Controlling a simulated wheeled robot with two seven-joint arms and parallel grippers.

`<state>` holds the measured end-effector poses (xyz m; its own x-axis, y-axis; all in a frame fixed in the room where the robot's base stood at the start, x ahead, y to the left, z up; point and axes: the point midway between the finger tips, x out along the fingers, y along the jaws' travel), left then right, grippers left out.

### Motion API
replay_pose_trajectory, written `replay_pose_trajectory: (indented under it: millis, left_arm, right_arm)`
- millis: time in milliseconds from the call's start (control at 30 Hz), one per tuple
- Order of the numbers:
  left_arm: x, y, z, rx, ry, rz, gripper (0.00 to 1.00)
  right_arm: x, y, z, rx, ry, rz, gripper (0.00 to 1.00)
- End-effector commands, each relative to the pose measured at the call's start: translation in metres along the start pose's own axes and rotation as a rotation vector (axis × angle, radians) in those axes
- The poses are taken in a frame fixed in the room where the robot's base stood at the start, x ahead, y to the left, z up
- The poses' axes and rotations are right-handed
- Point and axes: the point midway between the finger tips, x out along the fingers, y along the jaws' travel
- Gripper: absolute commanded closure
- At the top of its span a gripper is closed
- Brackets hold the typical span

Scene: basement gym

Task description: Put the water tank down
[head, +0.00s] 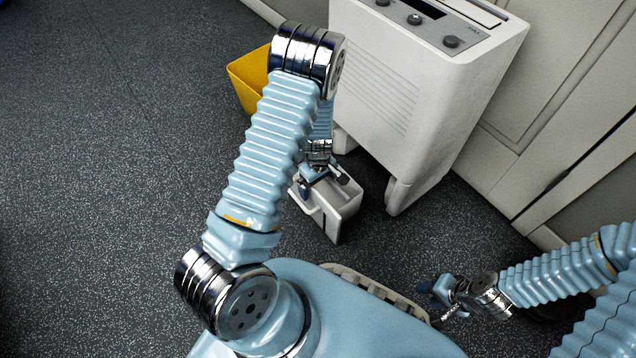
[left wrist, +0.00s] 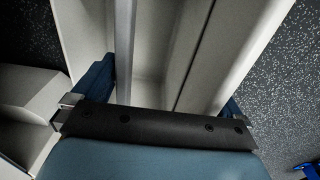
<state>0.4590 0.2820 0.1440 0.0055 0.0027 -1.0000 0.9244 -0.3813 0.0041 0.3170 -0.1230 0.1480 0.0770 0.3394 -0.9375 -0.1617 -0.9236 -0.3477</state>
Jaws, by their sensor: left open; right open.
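The water tank (head: 347,213) is a pale grey open-topped box with a handle on its side. It stands on the floor in front of the white dehumidifier (head: 400,90) and looks upright. My left gripper (head: 323,183) is open at the tank's top, and hides part of its opening. In the left wrist view the open fingers (left wrist: 162,98) lie to either side of the tank's pale walls and handle bar (left wrist: 124,50); whether they touch it I cannot tell. My right gripper (head: 440,298) is open and empty, low at the right beside my base.
A yellow bin (head: 247,80) stands left of the dehumidifier, partly behind my left arm. Pale cabinet panels (head: 570,80) line the right side. The dark speckled floor (head: 110,180) at the left is clear.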

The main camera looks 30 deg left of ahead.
Motion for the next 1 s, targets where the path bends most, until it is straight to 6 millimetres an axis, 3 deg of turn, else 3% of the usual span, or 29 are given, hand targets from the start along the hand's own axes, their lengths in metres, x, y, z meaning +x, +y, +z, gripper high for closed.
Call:
replay_pose_trajectory:
  millis: [167,533,700,1000]
  left_arm:
    - [-0.026,0.001,0.000,0.001,0.002,0.003,0.00]
    - [-0.106,0.001,0.000,0.002,0.001,0.002,0.00]
    - [-0.121,0.000,0.000,0.001,0.000,0.001,0.00]
    - [-0.122,0.000,0.000,0.000,0.000,0.000,0.00]
  right_arm:
    - [-0.010,-0.004,0.000,0.000,-0.002,0.000,0.57]
    - [-0.032,-0.012,0.001,-0.002,-0.008,0.000,0.57]
    - [-0.035,-0.013,0.001,-0.001,-0.006,0.001,0.57]
    - [-0.035,-0.012,0.001,-0.001,-0.006,0.001,0.57]
